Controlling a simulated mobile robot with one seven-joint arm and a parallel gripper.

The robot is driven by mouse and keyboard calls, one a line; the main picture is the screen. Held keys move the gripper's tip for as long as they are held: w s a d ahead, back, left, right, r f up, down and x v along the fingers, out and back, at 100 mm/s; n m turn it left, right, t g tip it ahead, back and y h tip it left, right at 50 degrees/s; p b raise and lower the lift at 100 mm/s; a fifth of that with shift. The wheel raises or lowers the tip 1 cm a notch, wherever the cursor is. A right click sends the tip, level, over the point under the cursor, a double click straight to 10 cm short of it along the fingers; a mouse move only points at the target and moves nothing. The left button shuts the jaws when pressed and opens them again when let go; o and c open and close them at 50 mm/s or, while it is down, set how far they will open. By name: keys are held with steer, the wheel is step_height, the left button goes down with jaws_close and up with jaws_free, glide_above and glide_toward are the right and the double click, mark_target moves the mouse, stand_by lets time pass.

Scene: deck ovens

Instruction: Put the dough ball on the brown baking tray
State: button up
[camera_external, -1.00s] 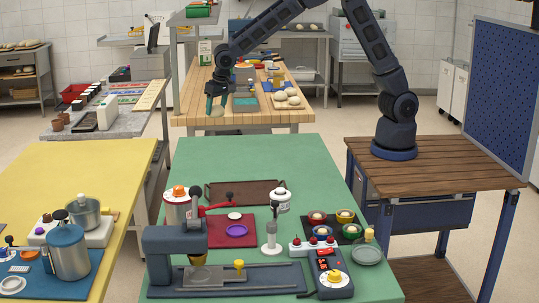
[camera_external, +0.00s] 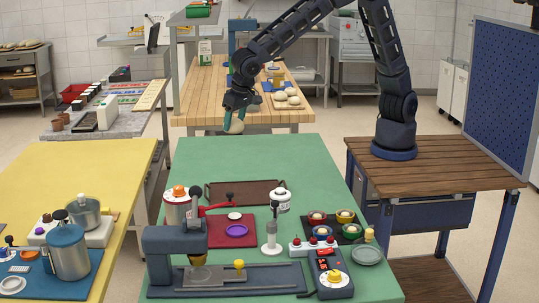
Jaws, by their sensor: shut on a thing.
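My gripper (camera_external: 234,119) is shut on a pale dough ball (camera_external: 236,127). It holds the ball in the air in front of the wooden table's near edge, at the far end of the green table. The fingers partly cover the ball. The brown baking tray (camera_external: 212,198) lies flat on the green table, below and nearer the camera than the ball. Its visible surface looks empty.
A red mat (camera_external: 217,236) with a purple ring lies in front. The green table (camera_external: 260,155) is clear behind the tray. More dough balls (camera_external: 287,98) sit on the wooden table.

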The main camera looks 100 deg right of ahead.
glide_above(243, 192)
steer(key=s+a, duration=0.1)
step_height(243, 192, down, 20)
steer(key=shift+r, duration=0.1)
stand_by(0.6)
steer(key=o, duration=0.9)
steer(key=shift+o, duration=0.2)
steer(key=v, duration=1.2)
steer(key=shift+s, duration=0.15)
